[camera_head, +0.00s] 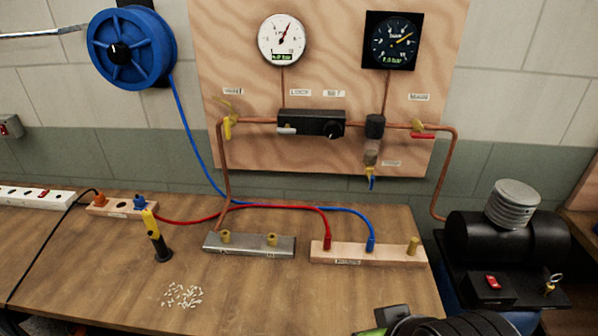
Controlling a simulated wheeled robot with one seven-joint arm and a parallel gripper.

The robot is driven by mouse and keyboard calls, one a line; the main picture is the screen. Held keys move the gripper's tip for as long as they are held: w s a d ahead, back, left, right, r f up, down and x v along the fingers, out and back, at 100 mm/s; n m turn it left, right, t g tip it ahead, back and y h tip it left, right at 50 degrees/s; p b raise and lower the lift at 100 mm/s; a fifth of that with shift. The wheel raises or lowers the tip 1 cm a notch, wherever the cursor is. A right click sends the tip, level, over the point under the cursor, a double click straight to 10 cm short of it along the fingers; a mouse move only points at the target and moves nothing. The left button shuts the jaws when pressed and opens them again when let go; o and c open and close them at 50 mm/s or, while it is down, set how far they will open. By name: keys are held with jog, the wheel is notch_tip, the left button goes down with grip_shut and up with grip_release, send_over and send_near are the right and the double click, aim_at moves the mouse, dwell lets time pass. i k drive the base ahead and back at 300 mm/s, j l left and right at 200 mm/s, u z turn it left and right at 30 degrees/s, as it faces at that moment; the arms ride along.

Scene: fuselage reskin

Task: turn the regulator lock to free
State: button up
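The regulator (311,123) is a black block on the copper pipe, in the middle of the wooden panel. Its lock lever (287,129) is a short pale grey bar at its left end, lying about level under the LOCK label (300,92). A round black set knob (331,129) is at the right end, under a second small label (334,93). I cannot read any free mark at the lever. No gripper fingers can be made out in the head view, and nothing touches the regulator.
Above are a white gauge (282,40) and a black gauge (392,40). A yellow valve handle (228,128) is left of the regulator, a red one (422,135) right. The bench (130,270) below holds manifolds (249,246), hoses and a yellow-black tool (156,238). A compressor (510,240) stands right.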

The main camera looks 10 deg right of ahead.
aim_at(287, 130)
jog(key=i+j, duration=0.1)
jog(key=j, duration=0.75)
jog(key=i+j, duration=0.15)
jog(key=j, duration=0.75)
jog(key=i, duration=0.05)
